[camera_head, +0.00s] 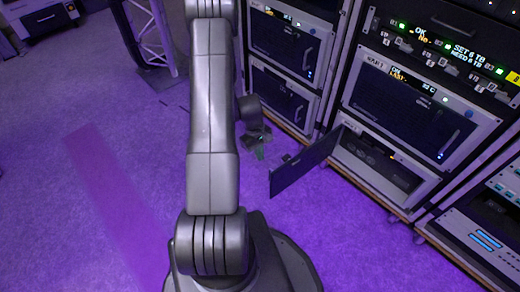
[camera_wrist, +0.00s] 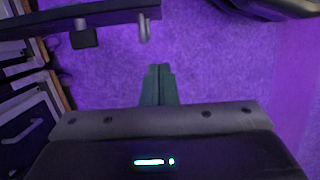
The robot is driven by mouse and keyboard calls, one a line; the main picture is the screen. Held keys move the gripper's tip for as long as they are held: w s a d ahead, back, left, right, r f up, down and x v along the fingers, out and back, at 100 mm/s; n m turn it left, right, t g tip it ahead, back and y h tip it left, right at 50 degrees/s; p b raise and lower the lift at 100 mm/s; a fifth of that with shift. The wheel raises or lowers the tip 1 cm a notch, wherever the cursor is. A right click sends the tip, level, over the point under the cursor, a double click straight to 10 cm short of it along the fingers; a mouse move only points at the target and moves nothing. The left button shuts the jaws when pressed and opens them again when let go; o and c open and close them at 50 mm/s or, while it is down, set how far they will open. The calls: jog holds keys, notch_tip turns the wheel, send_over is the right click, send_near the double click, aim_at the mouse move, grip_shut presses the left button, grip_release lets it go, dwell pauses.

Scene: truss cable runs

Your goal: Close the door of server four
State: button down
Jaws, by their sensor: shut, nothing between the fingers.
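A dark server door (camera_head: 305,163) stands swung open from the lowest unit (camera_head: 385,165) of the middle rack, sticking out over the floor. I cannot read a number on that unit. In the wrist view the door (camera_wrist: 40,25) is a dark bar across the upper left, with a grey handle (camera_wrist: 145,28) and a small black block (camera_wrist: 84,39) on it. My gripper (camera_head: 260,153) is just left of the door's free end, apart from it. Its fingertips (camera_wrist: 158,70) are together, empty, pointing toward the door's handle side with floor showing between.
A closed unit (camera_head: 420,108) sits above the open one. The left rack (camera_head: 285,95) has closed doors, and another rack (camera_head: 490,220) stands at right. A truss post (camera_head: 150,40) stands at the back left. The purple carpet (camera_head: 80,130) at left is clear.

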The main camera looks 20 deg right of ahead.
jog(key=s+d+f+b, duration=0.1)
jog(key=s+f+b, duration=0.1)
jog(key=s+f, duration=0.2)
jog(key=shift+s+d+f, duration=0.3)
jog(key=shift+s, duration=0.15)
